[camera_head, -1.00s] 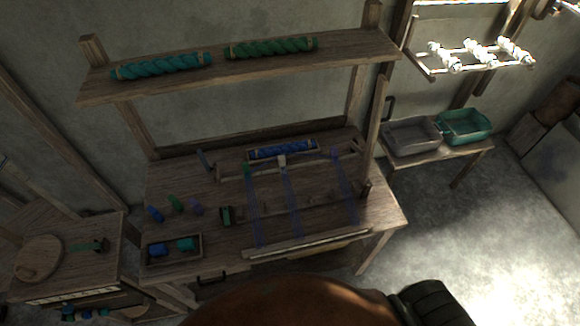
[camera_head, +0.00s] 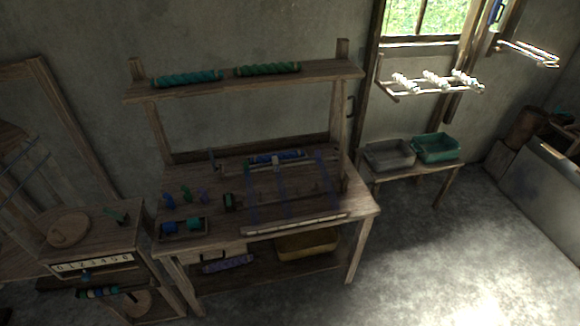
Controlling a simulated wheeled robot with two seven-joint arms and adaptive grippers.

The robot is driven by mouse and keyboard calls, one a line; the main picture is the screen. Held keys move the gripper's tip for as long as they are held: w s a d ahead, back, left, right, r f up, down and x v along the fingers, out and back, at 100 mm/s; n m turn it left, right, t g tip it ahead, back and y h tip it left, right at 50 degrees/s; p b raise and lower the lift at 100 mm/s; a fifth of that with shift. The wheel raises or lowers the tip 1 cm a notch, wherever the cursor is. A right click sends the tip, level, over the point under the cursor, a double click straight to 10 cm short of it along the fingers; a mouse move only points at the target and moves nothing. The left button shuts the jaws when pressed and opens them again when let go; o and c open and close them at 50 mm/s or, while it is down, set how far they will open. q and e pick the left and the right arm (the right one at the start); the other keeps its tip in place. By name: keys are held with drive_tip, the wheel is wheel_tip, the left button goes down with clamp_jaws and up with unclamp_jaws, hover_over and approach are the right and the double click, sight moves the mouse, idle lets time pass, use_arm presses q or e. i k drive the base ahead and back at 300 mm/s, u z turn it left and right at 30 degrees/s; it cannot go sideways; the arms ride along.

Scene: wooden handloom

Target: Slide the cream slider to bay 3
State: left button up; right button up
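A small pale, cream-looking piece (camera_head: 276,165) sits at the rear bar of the loom on the table, just in front of a blue yarn roll (camera_head: 276,157). I cannot tell for certain whether it is the cream slider. A pale strip with dark numerals (camera_head: 92,264) runs along the front of the low cabinet at the left. I cannot make out which place is bay 3. Neither of my grippers is in view.
The loom table (camera_head: 360,207) stands in the middle, with a shelf (camera_head: 320,73) of yarn rolls above it. A side bench (camera_head: 428,170) holds a grey bin (camera_head: 388,155) and a green bin (camera_head: 436,148). The floor at the right is clear.

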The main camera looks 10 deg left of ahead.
sight(274, 158)
drive_tip(key=u, duration=0.6)
drive_tip(key=i, duration=0.6)
drive_tip(key=u, duration=0.55)
